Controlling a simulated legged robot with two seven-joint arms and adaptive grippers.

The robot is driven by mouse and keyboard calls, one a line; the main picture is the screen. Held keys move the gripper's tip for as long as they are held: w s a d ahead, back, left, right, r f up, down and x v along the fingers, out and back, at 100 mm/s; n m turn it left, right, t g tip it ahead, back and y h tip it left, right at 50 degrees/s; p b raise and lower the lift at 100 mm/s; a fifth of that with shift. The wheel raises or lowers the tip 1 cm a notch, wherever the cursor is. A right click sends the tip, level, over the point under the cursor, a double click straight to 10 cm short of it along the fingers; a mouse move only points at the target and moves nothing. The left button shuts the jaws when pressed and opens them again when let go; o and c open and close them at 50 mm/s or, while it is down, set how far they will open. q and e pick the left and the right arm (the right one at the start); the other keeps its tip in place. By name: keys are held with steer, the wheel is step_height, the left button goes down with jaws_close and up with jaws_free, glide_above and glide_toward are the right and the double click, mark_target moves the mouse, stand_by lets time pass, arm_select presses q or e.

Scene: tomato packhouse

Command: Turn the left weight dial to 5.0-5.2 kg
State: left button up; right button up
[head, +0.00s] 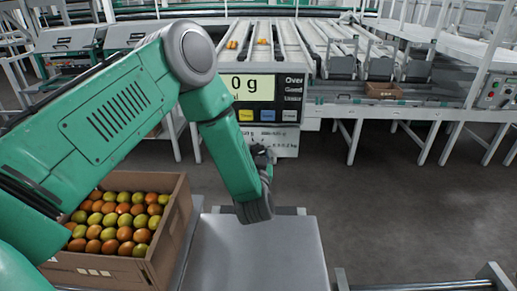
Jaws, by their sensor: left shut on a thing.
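My left arm comes in from the left, and its dark gripper (262,155) is at the lower white panel (286,148) below the scale display. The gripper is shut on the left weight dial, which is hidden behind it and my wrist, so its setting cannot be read. The display (250,87) shows "0 g" at its visible part, with Over, Good and Under labels to its right. Small print with kg values on the lower panel is partly covered and too small to read fully. My right gripper is not in view.
A cardboard crate (172,232) of red and green tomatoes stands at the lower left, beside a bare grey scale platform (258,258). Sorting lanes (290,45) run behind the display, with a small brown box (384,90) at right.

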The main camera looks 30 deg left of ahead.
arm_select(q)
steer(key=shift+f+m+p, duration=0.1)
steer(key=shift+m+p, duration=0.25)
steer(key=shift+m, duration=0.65)
steer(key=o, duration=1.1)
steer(key=shift+o, duration=0.2)
steer(key=v, duration=1.2)
steer(key=shift+f, duration=0.1)
